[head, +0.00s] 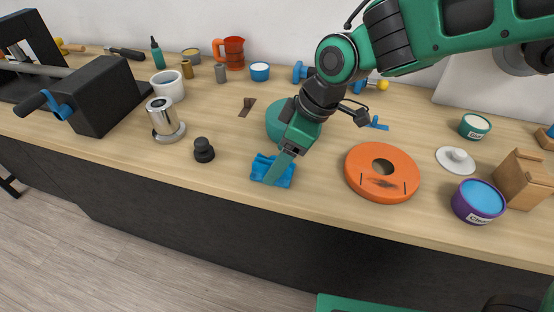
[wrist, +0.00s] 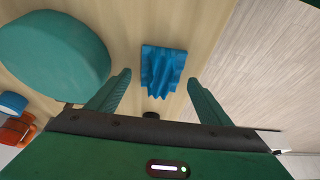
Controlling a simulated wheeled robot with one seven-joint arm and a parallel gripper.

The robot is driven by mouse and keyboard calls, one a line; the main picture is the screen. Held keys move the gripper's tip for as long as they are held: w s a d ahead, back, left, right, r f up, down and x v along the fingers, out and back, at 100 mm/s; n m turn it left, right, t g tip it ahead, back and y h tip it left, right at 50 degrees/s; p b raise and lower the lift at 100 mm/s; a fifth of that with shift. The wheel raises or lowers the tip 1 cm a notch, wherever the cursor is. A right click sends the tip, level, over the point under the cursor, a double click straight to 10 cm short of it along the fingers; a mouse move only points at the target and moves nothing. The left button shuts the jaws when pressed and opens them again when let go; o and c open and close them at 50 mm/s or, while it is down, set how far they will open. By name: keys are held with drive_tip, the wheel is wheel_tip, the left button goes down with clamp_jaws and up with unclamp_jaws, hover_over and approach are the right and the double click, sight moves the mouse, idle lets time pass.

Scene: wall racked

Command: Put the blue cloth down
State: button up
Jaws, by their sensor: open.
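The blue cloth (head: 272,171) lies crumpled on the wooden worktop near its front edge. It also shows in the wrist view (wrist: 163,70), lying flat on the wood with folded ridges. My gripper (head: 280,168) is over the cloth in the head view and hides part of it. In the wrist view my gripper (wrist: 158,88) is open, with its two green fingers wide apart, one on each side of the cloth's near end. Neither finger touches the cloth in that view. I cannot tell the exact height of the fingertips above the worktop.
A green round object (wrist: 55,58) stands just behind my gripper. An orange disc (head: 382,172) lies to the right and a black knob-like piece (head: 204,150) to the left. The worktop's front edge (head: 230,185) is close to the cloth. Several cups and tools stand further back.

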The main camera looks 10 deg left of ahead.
drive_tip(key=v, duration=1)
drive_tip(key=shift+d, duration=0.1)
drive_tip(key=w+d+f+m, duration=0.1)
drive_tip(key=d+m, duration=0.2)
drive_tip(key=d, duration=0.5)
drive_tip(key=w+d+f+m+h, duration=0.1)
drive_tip(key=d+m, duration=0.2)
drive_tip(key=d, duration=0.5)
drive_tip(key=w+d+f+m+t+h, duration=0.1)
drive_tip(key=d+m, duration=0.3)
drive_tip(key=d, duration=0.4)
drive_tip(key=shift+w+d, duration=0.2)
drive_tip(key=shift+d, duration=0.15)
drive_tip(key=s+d+m, duration=0.2)
drive_tip(key=d, duration=0.2)
drive_tip(key=s+d+f+m+h, duration=0.1)
drive_tip(key=s+d+m, duration=0.1)
drive_tip(key=d, duration=0.2)
drive_tip(key=s+d+f+m, duration=0.1)
drive_tip(key=s+d+m, duration=0.1)
drive_tip(key=d, duration=0.3)
drive_tip(key=shift+h, duration=0.4)
drive_tip(key=s+d+f+m+g, duration=0.1)
drive_tip(key=s+d+f+m, duration=0.1)
drive_tip(key=s+d+m, duration=0.5)
drive_tip(key=s+d, duration=0.1)
drive_tip(key=s, duration=0.3)
drive_tip(key=shift+f+g, duration=0.3)
